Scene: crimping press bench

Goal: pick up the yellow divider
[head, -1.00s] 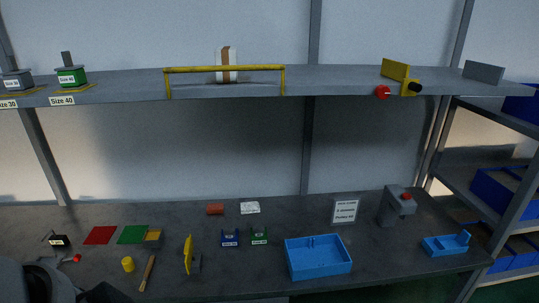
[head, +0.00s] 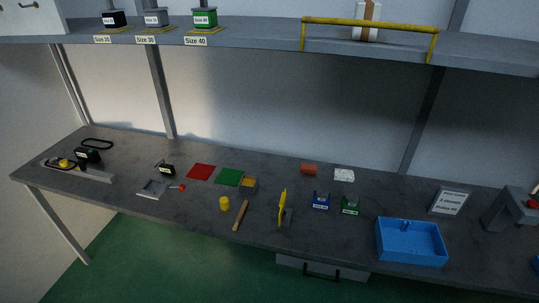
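A thin yellow upright piece (head: 282,206), which looks like the divider, stands at the middle front of the bench in the head view. A small grey block (head: 287,218) is beside its lower part; I cannot tell whether they are joined. Nothing holds the yellow piece. Neither of my grippers shows in the head view.
Near the yellow piece are a wooden-handled tool (head: 241,215), a yellow cylinder (head: 224,203), a blue holder (head: 321,201) and a green holder (head: 350,206). A blue tray (head: 411,259) lies to the right. The shelf (head: 260,44) with a yellow rail (head: 370,24) overhangs behind.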

